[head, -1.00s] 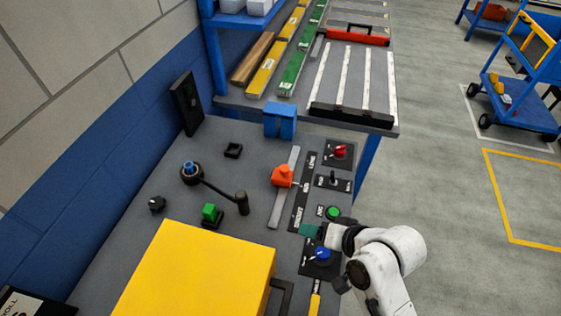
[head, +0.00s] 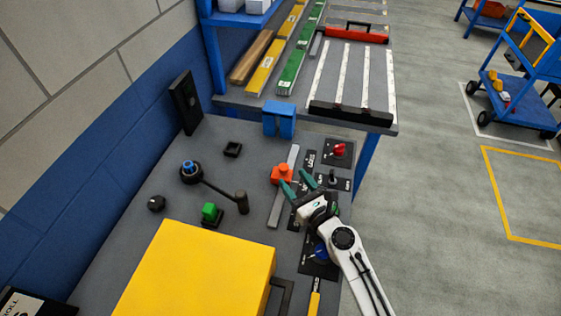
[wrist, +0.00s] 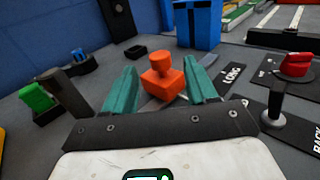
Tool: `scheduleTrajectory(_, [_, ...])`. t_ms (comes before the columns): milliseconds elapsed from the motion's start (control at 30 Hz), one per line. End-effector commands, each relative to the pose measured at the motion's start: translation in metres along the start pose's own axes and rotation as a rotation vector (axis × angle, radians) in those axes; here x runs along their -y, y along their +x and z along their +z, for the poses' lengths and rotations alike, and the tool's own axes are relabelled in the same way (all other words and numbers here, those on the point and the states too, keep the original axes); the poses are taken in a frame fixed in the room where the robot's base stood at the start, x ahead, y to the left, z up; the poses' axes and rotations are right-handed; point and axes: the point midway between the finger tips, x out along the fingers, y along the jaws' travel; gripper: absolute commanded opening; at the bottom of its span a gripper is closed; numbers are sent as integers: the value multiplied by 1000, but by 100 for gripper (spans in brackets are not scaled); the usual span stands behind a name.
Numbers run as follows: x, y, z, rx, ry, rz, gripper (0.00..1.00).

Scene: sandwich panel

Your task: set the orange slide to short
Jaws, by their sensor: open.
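The orange slide (head: 282,174) sits on a grey rail (head: 275,212), near the rail's middle. A black label strip runs beside the rail, with LONG toward the far end; my gripper covers much of the rest. My gripper (head: 294,181) is open, with teal fingers just right of the slide in the head view. In the wrist view the slide (wrist: 162,78) shows between the two open fingers (wrist: 160,72), slightly beyond them. I cannot tell whether a finger touches it.
A red knob (head: 339,149) and a black lever (head: 332,177) stand right of the rail. A blue block (head: 280,119) is beyond its far end. A yellow box (head: 195,272) and a dark-handled crank (head: 241,200) lie to the left.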

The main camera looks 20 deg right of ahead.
Motion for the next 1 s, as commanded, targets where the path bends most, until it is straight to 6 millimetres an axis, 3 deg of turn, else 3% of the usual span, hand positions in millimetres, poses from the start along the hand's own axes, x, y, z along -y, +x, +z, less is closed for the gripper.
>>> scheduleTrajectory(200, [0, 43, 1, 2, -3, 1, 57])
scheduleTrajectory(400, [0, 69, 0, 1, -3, 1, 57])
scheduleTrajectory(867, [-1, 80, 0, -1, -5, 2, 57])
scheduleTrajectory(1000, [-1, 80, 0, -1, -5, 2, 44])
